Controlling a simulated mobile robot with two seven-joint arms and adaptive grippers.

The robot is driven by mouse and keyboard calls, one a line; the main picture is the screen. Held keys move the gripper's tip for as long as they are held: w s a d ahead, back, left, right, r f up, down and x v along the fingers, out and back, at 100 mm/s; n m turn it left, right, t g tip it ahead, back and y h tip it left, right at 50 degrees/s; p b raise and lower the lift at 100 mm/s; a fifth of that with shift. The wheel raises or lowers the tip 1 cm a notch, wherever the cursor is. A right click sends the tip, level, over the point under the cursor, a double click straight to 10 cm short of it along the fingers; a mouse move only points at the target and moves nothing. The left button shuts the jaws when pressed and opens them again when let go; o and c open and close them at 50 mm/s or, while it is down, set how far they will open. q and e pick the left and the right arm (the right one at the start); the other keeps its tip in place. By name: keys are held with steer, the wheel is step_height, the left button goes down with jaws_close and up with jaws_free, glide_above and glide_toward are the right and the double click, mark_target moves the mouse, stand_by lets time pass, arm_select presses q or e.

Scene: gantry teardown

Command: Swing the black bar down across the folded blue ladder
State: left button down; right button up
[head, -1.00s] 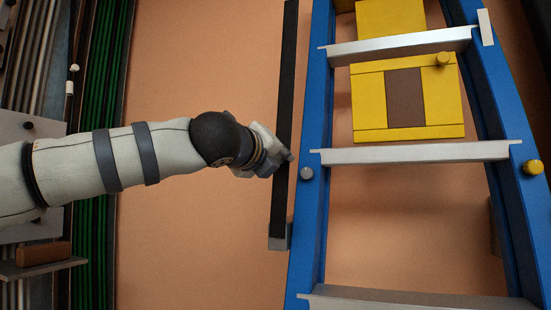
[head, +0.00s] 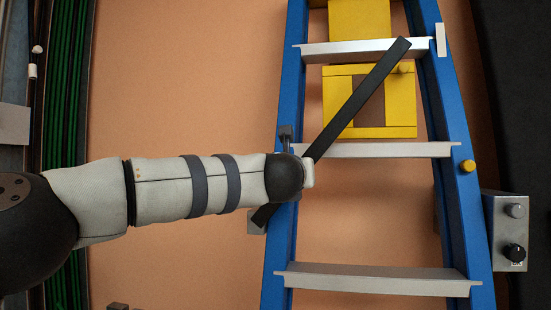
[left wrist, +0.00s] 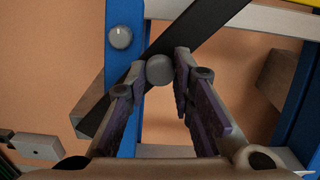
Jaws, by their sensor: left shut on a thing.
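The black bar (head: 360,95) slants across the folded blue ladder (head: 442,110) in the head view. Its upper end is near the right rail at the top rung, and its lower end shows past the left rail. In the left wrist view the bar (left wrist: 205,22) crosses a blue rail (left wrist: 124,12) and carries a round grey knob (left wrist: 160,70). My left gripper (left wrist: 159,66) is shut on this knob, with a finger at each side. In the head view my forearm hides this gripper and part of the bar. My right gripper is not in view.
A yellow panel (head: 398,110) sits behind the rungs. A small pale plate (head: 440,40) is on the right rail, close to the bar's upper end. A yellow knob (head: 467,165) sticks out lower down. A grey box with knobs (head: 505,240) is at the right.

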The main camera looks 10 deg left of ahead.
arm_select(q)
steer(key=d+f+m, duration=0.3)
steer(key=f+m, duration=0.2)
steer(key=f, duration=0.1)
steer(key=d+f+m, duration=0.3)
steer(key=f+m, duration=0.2)
steer(key=f, duration=0.2)
steer(key=shift+f, duration=0.25)
steer(key=shift+s+f, duration=0.1)
steer(key=c, duration=1.4)
jaws_free()
steer(key=shift+c, duration=0.2)
steer(key=shift+o, duration=0.4)
steer(key=s, duration=1.2)
steer(key=shift+a, duration=0.25)
